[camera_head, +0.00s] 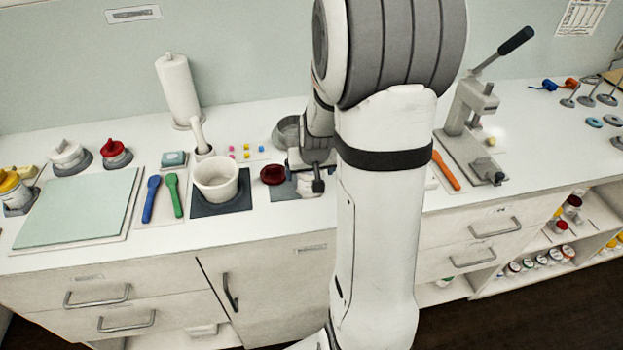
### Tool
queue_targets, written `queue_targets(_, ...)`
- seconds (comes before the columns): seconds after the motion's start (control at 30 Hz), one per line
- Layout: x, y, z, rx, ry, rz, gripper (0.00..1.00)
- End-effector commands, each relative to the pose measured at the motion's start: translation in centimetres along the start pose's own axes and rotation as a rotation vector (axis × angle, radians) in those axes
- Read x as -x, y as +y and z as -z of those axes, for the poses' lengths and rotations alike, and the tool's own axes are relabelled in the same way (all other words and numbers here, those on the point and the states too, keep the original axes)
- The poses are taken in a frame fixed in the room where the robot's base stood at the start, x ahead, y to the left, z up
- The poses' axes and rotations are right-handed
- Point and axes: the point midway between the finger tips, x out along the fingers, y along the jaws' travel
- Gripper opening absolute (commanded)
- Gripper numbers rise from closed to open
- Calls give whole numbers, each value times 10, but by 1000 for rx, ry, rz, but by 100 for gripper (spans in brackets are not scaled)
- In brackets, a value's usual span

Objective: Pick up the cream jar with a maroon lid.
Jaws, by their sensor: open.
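My gripper (305,186) points down over the counter, just right of the white mortar, with its jaws open. A small cream-white jar body (309,190) shows low between and behind the fingers. The gripper hides most of it, and I cannot tell if the fingers touch it. A dark maroon round lid (273,174) shows just left of the gripper. I cannot tell whether it lies on the counter or sits on something low. A grey mat (284,190) lies under this spot.
A white mortar (216,181) stands close on the left. A grey bowl (287,131) is behind the gripper. A lever press (468,125) stands to the right. My arm hides the middle of the counter.

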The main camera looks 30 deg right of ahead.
Motion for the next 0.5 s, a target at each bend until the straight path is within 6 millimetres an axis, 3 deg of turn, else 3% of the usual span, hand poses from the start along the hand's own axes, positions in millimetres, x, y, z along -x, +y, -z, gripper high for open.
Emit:
queue_targets(0.3,-5,0,0,-1,1,0,87)
queue_targets(0.5,-5,0,0,-1,1,0,71)
